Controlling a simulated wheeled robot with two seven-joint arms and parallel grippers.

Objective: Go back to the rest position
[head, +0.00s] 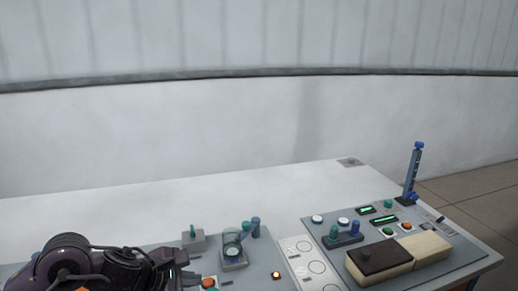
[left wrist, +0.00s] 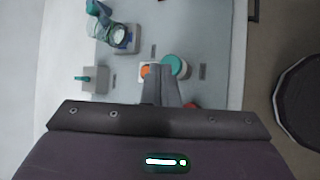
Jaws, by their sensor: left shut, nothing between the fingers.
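My left gripper (head: 187,277) is at the lower left of the head view, at the end of my dark purple arm, over the left part of the control desk (head: 130,207). In the left wrist view the fingers of the left gripper (left wrist: 160,72) are together and empty. Their tips appear between an orange button (left wrist: 146,71) and a teal round knob (left wrist: 175,66); I cannot tell whether they touch anything. My right gripper is not in view.
A covered button (head: 233,253) and a teal toggle switch (head: 192,236) stand close to the left gripper. The desk's back strip is clear.

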